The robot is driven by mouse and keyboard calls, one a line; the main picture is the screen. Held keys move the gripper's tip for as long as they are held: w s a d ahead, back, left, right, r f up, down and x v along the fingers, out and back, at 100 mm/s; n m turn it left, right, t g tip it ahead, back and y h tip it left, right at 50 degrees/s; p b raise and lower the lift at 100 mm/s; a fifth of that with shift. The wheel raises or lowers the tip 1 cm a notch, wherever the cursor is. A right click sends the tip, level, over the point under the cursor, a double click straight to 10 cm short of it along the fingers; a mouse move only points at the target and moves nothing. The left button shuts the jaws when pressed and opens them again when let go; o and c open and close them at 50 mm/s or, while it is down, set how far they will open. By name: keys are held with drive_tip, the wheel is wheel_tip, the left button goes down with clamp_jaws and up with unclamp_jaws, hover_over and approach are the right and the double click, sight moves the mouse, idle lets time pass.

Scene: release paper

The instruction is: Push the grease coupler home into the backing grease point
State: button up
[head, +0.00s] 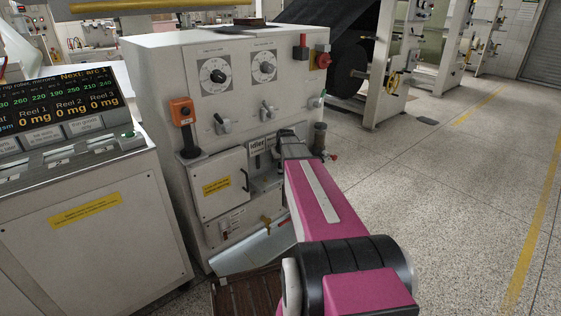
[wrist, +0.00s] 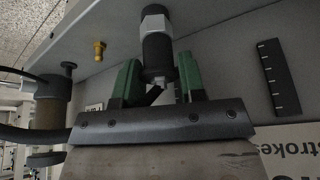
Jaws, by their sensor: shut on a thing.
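The grease coupler (wrist: 158,47) is a dark cylinder with a pale hex collar, upright in the wrist view. My gripper (wrist: 157,82) has its green fingers on either side of the coupler's near end and is shut on it. In the head view my arm hides the coupler.
A brownish cylinder (wrist: 48,113) with a dark hose beside it stands left in the wrist view. A ruled black strip (wrist: 277,75) lies right on the panel. In the head view the grey machine cabinet (head: 180,90) carries dials and levers; open floor (head: 450,200) lies right.

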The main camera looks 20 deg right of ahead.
drive_tip(key=shift+f, duration=0.1)
drive_tip(key=o, duration=1.1)
drive_tip(key=v, duration=1)
drive_tip(key=shift+s+r, duration=0.15)
drive_tip(key=shift+r, duration=0.2)
drive_tip(key=s+a+f+g, duration=0.1)
drive_tip(key=s+a+f, duration=0.3)
drive_tip(key=s, duration=0.4)
drive_tip(key=s+a+f+g, duration=0.2)
drive_tip(key=s+a+f, duration=0.2)
drive_tip(key=s+a, duration=0.2)
drive_tip(key=s+a+f+g, duration=0.1)
drive_tip(key=s+a+f, duration=0.4)
drive_tip(key=s, duration=0.5)
drive_tip(key=shift+s+a+g, duration=0.25)
drive_tip(key=shift+s+g, duration=0.05)
